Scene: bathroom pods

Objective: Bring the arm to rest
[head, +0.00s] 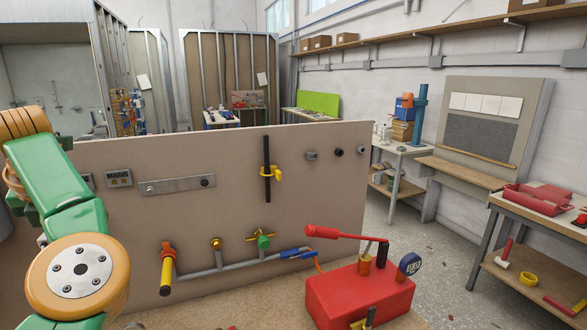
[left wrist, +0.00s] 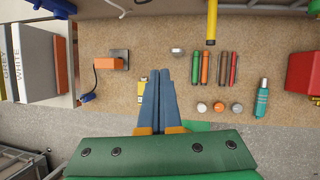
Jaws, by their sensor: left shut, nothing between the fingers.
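My left gripper (left wrist: 157,76) shows in the left wrist view with its two blue fingers together, shut and empty. It is above a brown speckled worktop (left wrist: 145,58), and I cannot tell its exact height. In the head view my green and orange left arm comes in at the left edge; its gripper is out of that picture. My right arm and gripper do not show in either view.
A beige panel (head: 225,218) with pipes and valves stands ahead. A red hand pump (head: 340,300) is at front right.

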